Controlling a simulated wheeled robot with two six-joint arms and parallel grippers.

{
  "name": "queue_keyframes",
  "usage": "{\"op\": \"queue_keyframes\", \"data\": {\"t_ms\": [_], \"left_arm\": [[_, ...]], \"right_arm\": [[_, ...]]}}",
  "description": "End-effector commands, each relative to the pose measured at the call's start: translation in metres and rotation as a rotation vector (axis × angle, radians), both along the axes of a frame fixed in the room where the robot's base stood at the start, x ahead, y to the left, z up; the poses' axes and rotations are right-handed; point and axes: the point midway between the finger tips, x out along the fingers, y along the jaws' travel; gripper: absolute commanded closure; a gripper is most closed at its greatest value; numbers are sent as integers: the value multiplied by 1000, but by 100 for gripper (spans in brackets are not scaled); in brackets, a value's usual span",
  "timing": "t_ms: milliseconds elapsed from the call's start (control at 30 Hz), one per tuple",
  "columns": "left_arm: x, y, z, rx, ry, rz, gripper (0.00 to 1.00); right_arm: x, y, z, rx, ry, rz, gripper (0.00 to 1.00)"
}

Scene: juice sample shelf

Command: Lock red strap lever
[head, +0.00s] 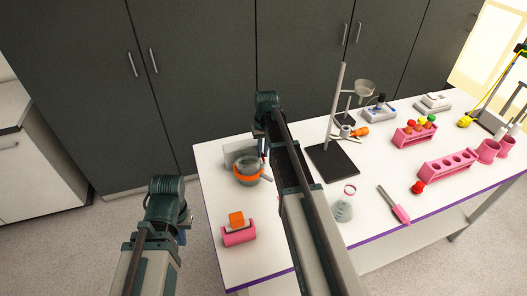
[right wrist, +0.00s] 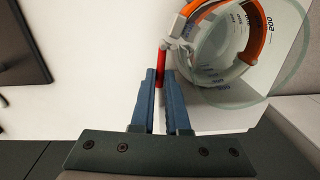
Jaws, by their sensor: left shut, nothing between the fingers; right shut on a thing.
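The red lever (right wrist: 162,58) sticks out from the pale clamp of the orange strap (right wrist: 258,38), in the right wrist view. The strap goes around a round glass flask (right wrist: 212,68) with printed markings. My right gripper (right wrist: 160,84) is shut on the red lever, its blue fingertips on either side. In the head view the orange strap (head: 248,177) and flask show at the table's left, and my right gripper (head: 264,150) is beside them, partly hidden by its arm. My left gripper (head: 183,234) is shut and empty, off the table's left edge.
A stand with a dark base (head: 332,162), a conical flask (head: 343,211), a pink-handled tool (head: 400,213) and pink tube racks (head: 449,168) stand farther right. Dark cabinets (head: 200,60) are behind.

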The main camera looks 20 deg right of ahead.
Motion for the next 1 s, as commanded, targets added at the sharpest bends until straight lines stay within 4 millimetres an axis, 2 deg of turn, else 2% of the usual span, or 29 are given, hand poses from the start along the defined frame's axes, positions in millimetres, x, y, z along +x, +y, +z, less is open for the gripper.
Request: {"op": "queue_keyframes", "data": {"t_ms": [367, 400, 533, 1000], "left_arm": [[0, 0, 0, 0, 0, 0, 100], [0, 0, 0, 0, 0, 0, 100], [0, 0, 0, 0, 0, 0, 100], [0, 0, 0, 0, 0, 0, 100]], "right_arm": [[0, 0, 0, 0, 1, 3, 100], [0, 0, 0, 0, 1, 3, 82], [0, 0, 0, 0, 0, 2, 58], [0, 2, 0, 3, 1, 0, 57]]}}
